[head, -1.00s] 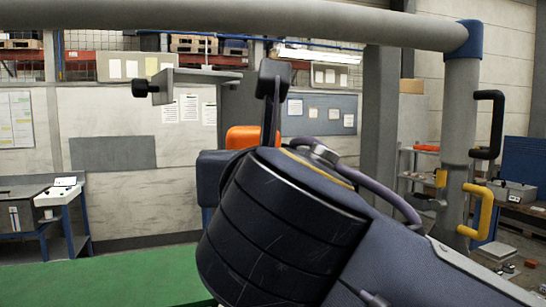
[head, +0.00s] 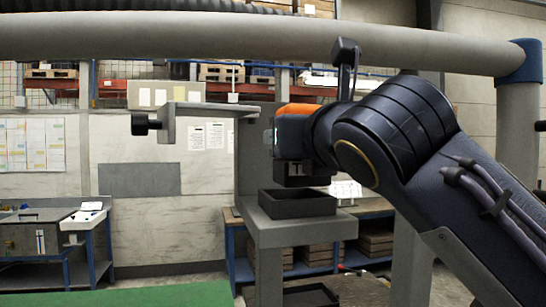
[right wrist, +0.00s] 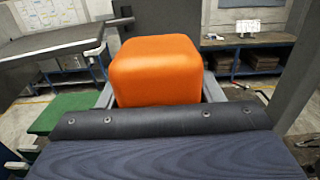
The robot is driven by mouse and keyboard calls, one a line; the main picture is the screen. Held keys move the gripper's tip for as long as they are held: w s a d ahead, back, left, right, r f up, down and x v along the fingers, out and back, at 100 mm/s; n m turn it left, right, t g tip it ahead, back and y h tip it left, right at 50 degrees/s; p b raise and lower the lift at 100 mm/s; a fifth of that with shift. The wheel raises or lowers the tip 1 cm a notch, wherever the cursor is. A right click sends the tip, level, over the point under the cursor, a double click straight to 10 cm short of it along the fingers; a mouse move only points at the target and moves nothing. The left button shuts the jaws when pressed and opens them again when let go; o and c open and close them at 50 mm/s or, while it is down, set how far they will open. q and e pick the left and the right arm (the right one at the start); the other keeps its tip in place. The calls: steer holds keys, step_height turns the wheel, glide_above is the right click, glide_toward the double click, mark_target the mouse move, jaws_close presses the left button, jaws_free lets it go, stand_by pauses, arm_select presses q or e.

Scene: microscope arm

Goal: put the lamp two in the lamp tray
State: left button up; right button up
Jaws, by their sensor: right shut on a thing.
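The lamp appears as a rounded orange block (right wrist: 155,70) between the two grey fingers of my right gripper (right wrist: 158,92) in the right wrist view. In the head view the orange block (head: 298,109) is at the end of my right arm, partly hidden by the wrist. My right gripper (head: 300,140) is shut on it. A dark box shape (head: 305,180) hangs just below; I cannot tell if it belongs to the lamp. A black open tray (head: 297,208) sits on a grey stand under it, with a small gap visible. My left gripper is not in view.
A grey arm with a black knob (head: 140,124) juts left from the grey post (head: 250,160) beside the lamp. A thick grey pipe (head: 200,38) crosses above. A lower black tray (head: 310,295) shows below the stand. A bench (head: 50,235) stands at left.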

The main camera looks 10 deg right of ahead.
steer(key=shift+w+f+b, duration=0.45)
steer(key=shift+w+f, duration=1.1)
steer(key=shift+f, duration=0.2)
steer(key=shift+f, duration=0.15)
steer(key=o, duration=1.1)
steer(key=shift+o, duration=0.2)
